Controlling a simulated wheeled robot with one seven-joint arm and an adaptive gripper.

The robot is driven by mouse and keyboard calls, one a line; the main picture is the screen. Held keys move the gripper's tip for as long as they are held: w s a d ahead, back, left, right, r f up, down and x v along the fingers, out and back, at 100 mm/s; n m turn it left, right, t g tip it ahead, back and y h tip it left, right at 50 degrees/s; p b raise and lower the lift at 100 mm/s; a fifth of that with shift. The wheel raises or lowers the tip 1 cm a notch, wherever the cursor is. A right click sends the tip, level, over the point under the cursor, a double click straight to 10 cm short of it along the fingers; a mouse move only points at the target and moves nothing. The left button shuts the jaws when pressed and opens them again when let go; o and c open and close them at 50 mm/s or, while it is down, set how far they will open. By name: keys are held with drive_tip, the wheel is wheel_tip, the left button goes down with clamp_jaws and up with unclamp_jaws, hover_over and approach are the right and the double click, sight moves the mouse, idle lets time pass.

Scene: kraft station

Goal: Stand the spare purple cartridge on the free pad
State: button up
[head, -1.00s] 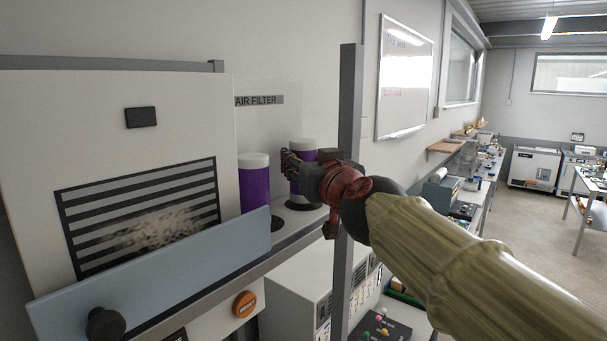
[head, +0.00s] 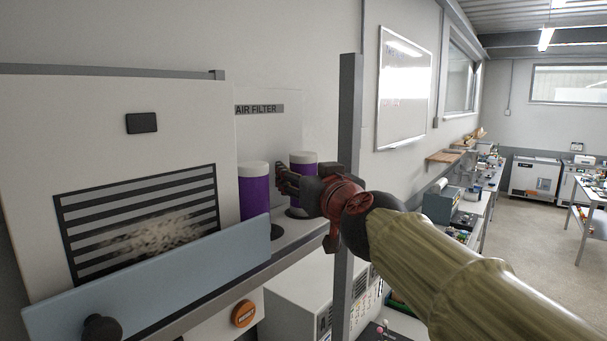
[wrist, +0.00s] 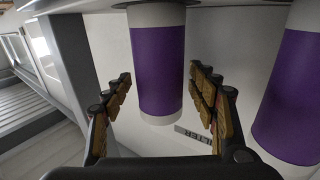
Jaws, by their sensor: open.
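Two purple cartridges with white ends stand upright side by side on the shelf. The left cartridge (head: 254,195) shows nearly whole in the head view, and at the right edge of the wrist view (wrist: 292,100). The right cartridge (head: 303,170) stands on a dark round pad (head: 298,212); my gripper partly hides it in the head view. My gripper (head: 283,180) is open in front of this right cartridge. In the wrist view its fingers (wrist: 161,75) spread to either side of the right cartridge (wrist: 158,65), with gaps on both sides. Which cartridge is the spare I cannot tell.
A clear panel marked AIR FILTER (head: 258,109) stands behind the cartridges. The white filter housing (head: 110,130) with its blue-grey flap (head: 150,285) is at left. A grey upright post (head: 350,110) rises just right of my gripper.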

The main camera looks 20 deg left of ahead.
drive_tip(key=shift+r+p, duration=0.25)
drive_tip(key=shift+p, duration=0.05)
drive_tip(key=v, duration=1.2)
drive_tip(key=shift+f, duration=0.15)
